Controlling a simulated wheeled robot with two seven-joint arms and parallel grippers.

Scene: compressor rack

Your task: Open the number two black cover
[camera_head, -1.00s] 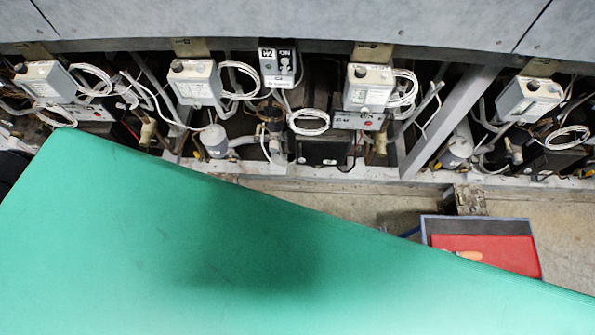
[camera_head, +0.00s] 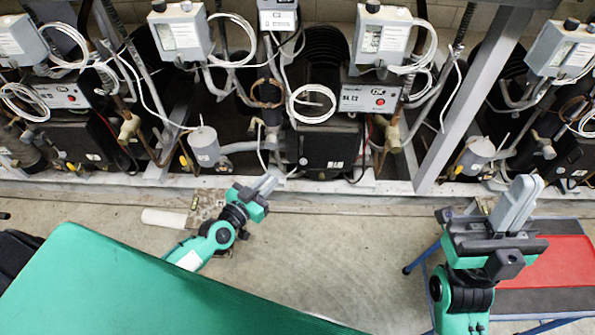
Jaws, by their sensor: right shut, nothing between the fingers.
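A black box-shaped cover (camera_head: 329,150) with a small white label sits low in the middle bay of the rack, below a coil of white cable. My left gripper (camera_head: 266,184) is in front of and below the rack, left of this cover and apart from it. Its grey fingers point up and right, and the gap between them cannot be made out. My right gripper (camera_head: 524,200) stands upright at the right, over the red-topped cart, with its fingers together and empty. It is well to the right of the middle bay.
A grey box (camera_head: 370,97) with a red button hangs above the cover's right side. A slanted grey post (camera_head: 462,115) divides the bays. The cart with a red mat (camera_head: 565,262) stands at the right. Bare floor (camera_head: 340,250) lies between my grippers.

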